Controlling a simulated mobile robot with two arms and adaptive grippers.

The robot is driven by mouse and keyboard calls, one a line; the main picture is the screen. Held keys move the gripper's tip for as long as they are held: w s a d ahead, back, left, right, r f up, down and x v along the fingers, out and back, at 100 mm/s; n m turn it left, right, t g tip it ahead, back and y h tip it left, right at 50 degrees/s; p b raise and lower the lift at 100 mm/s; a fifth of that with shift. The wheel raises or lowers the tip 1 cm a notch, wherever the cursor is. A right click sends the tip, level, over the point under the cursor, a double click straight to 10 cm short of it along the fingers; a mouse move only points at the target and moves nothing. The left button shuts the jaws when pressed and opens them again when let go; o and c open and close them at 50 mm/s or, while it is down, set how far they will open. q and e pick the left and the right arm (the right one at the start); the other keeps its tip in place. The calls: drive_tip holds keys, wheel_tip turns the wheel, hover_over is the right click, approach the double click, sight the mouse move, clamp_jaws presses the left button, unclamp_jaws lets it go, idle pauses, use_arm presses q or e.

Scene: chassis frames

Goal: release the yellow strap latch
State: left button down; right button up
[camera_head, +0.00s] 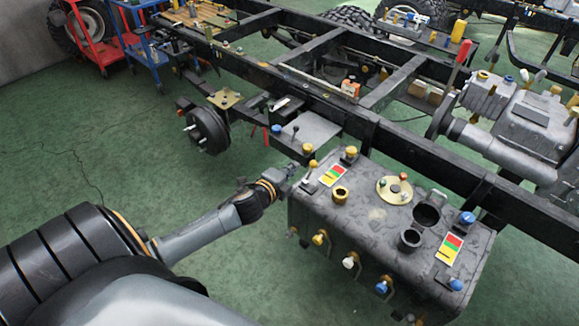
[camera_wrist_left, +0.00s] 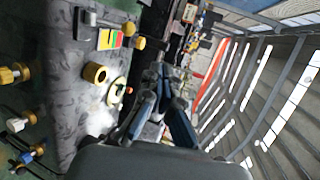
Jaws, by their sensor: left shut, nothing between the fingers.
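A dark grey tank (camera_head: 380,230) sits beside the black chassis rail. Yellow knobs stand at its left end, one near the front corner (camera_head: 313,163) and one near the rail (camera_head: 351,152); I cannot tell for sure which belongs to the yellow strap latch. In the left wrist view a yellow knob (camera_wrist_left: 129,28) shows at the tank's edge. My left gripper (camera_head: 291,170) is shut and empty, just left of the tank's left end, close to the front-corner knob. Its fingers also show in the left wrist view (camera_wrist_left: 160,80). My right gripper is out of view.
The tank top carries a yellow cap (camera_head: 341,193), a round cream plate (camera_head: 394,190) and dark openings. Yellow, white and blue valves (camera_head: 348,262) stick out of its front. The black chassis rail (camera_head: 400,145) runs behind. Green floor (camera_head: 110,150) at left is clear.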

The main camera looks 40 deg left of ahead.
use_arm(q)
drive_tip(key=shift+s+d+r, duration=0.25)
drive_tip(key=shift+s+r, duration=0.7)
drive_tip(key=shift+r, duration=0.05)
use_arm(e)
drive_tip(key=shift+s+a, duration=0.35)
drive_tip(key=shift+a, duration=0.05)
use_arm(q)
drive_tip(key=shift+f, duration=0.1)
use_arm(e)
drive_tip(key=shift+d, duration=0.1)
